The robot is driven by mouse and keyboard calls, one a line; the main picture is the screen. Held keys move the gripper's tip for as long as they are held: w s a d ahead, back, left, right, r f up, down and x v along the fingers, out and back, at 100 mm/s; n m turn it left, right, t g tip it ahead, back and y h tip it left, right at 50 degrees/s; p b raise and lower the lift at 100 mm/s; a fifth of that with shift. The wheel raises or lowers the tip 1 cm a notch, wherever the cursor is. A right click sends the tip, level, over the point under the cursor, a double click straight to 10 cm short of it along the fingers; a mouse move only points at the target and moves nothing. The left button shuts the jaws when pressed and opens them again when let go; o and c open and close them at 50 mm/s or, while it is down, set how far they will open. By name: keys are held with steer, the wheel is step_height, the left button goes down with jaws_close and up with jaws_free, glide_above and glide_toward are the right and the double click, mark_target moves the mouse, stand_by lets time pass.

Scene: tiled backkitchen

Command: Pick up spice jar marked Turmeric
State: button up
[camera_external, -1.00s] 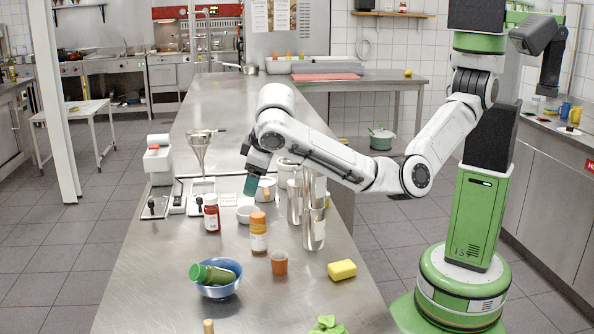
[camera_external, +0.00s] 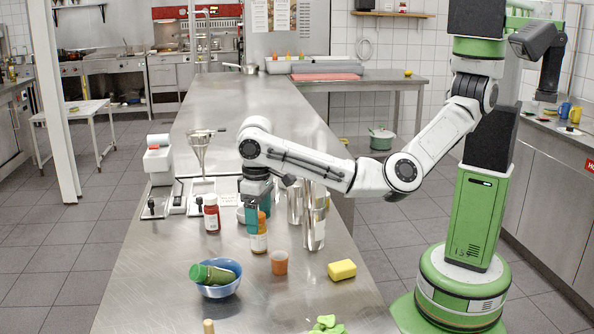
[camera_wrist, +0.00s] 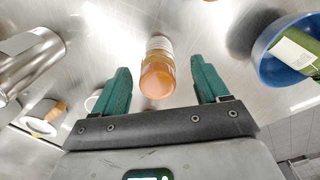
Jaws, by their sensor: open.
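An orange-topped spice jar (camera_external: 259,239) with a pale label stands upright on the steel counter. It also shows in the wrist view (camera_wrist: 158,76), between my two teal fingers; its label text cannot be read. My gripper (camera_external: 257,212) is open and points down over this jar, with the fingers on either side of its upper part. No firm contact shows. A red jar (camera_external: 212,216) with a white label stands to the left. A green-lidded jar (camera_external: 218,274) lies tilted in a blue bowl (camera_external: 217,291). None of the names can be read.
Steel canisters (camera_external: 314,225) stand close on the right of the jar. An orange-brown cup (camera_external: 279,263) and a yellow sponge (camera_external: 342,270) are nearer the front.

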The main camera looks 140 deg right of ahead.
steer(key=shift+d+f, duration=0.2)
steer(key=shift+f, duration=2.05)
steer(key=c, duration=1.2)
